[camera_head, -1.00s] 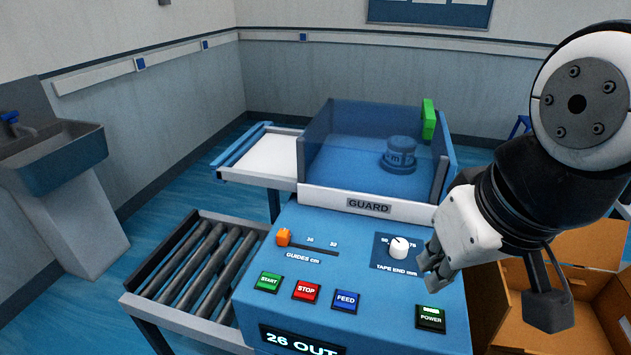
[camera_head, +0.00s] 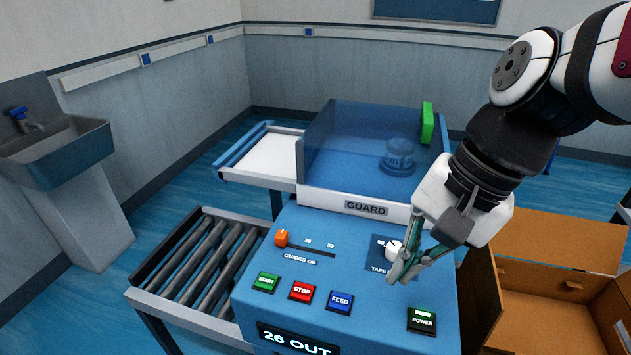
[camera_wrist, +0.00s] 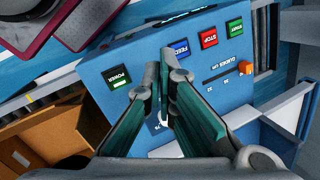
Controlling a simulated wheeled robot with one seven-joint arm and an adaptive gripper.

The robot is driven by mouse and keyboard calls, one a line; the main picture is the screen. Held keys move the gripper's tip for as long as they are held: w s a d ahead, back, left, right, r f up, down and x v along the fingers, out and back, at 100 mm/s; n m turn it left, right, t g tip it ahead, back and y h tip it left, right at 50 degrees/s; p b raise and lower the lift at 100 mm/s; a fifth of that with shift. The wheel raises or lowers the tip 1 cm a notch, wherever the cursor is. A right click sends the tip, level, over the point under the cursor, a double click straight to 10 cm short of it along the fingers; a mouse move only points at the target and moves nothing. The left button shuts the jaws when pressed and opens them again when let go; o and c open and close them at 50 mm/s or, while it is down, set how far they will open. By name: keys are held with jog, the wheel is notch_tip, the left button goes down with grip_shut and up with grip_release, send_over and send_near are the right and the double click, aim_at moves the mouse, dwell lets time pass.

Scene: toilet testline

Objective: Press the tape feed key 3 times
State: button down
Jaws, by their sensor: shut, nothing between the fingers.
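The tape feed key is the blue key marked FEED (camera_head: 340,301) on the blue machine's sloped panel (camera_head: 300,225). It sits right of the red STOP key (camera_head: 301,291) and left of the green POWER key (camera_head: 421,320). In the wrist view the FEED key (camera_wrist: 182,48) shows beyond the fingertips. My gripper (camera_head: 397,274) is shut and empty, above the panel near the white tape end knob (camera_head: 393,249), to the right of and apart from the FEED key. The fingers partly hide the knob and its label.
A green START key (camera_head: 266,282) and an orange guide slider (camera_head: 282,238) are on the panel. A display (camera_head: 296,341) reads 26 OUT. A clear guard (camera_head: 345,150) stands behind. A roller conveyor (camera_head: 205,270) is left, an open cardboard box (camera_head: 560,255) right.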

jog(key=w+a+m+g+y+p, duration=0.2)
jog(key=w+a+m+y, duration=0.15)
jog(key=m, duration=0.45)
jog(key=m+y+p, duration=0.2)
jog(key=m, duration=0.6)
send_over(340, 296)
notch_tip(340, 296, down, 4)
jog(key=shift+r+g, duration=0.1)
jog(key=shift+g, duration=0.2)
notch_tip(340, 296, down, 7)
jog(key=b, duration=0.6)
jog(key=shift+f+b, duration=0.35)
jog(key=shift+f, duration=0.6)
jog(key=shift+f, duration=0.15)
jog(key=shift+f, duration=0.25)
